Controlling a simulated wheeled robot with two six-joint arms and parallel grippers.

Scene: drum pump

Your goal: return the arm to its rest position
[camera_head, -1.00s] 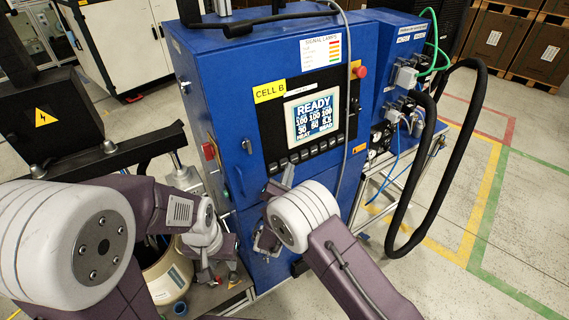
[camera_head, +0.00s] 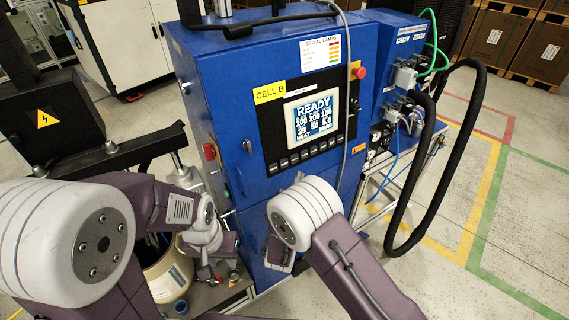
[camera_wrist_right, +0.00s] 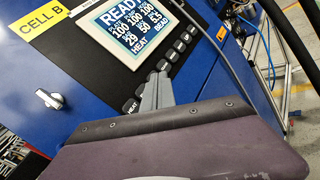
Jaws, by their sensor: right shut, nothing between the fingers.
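My right gripper shows in the right wrist view (camera_wrist_right: 157,88), its two grey fingers together with nothing between them. The fingertips appear in front of the row of dark buttons (camera_wrist_right: 130,105) under the screen; I cannot tell if they touch.
The screen (camera_head: 313,119) reads READY. A black hose (camera_head: 470,150) loops at the cabinet's right. A dark box with a warning sign (camera_head: 50,120) and a dark beam stand at the left.

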